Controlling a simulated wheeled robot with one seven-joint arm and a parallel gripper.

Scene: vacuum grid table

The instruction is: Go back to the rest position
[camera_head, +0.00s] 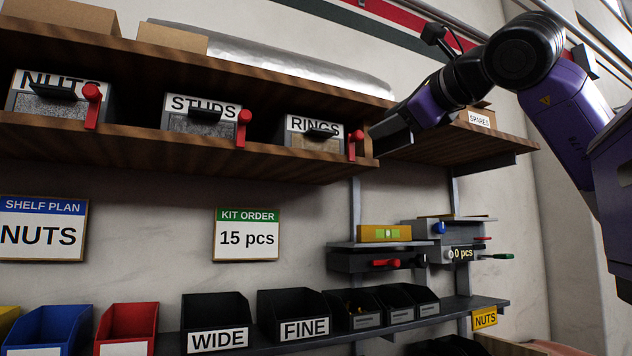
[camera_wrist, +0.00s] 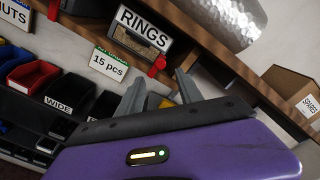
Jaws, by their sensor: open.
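My gripper (camera_head: 388,137) is at the end of my purple and black arm, in front of the upper shelf's right end in the head view. It is just right of the RINGS bin (camera_head: 316,140) and its red lever (camera_head: 355,144). In the wrist view my gripper's two grey fingers (camera_wrist: 160,92) stand apart with nothing between them. The RINGS bin also shows in the wrist view (camera_wrist: 142,37), above and left of the fingers. I cannot tell whether the gripper touches the shelf.
The wooden shelf (camera_head: 200,147) also carries the NUTS bin (camera_head: 58,97) and STUDS bin (camera_head: 201,118), each with a red lever. A SPARES box (camera_head: 482,118) sits on its right part. Below are open bins, WIDE (camera_head: 217,322) and FINE (camera_head: 295,315), and a counter reading 0 pcs (camera_head: 462,254).

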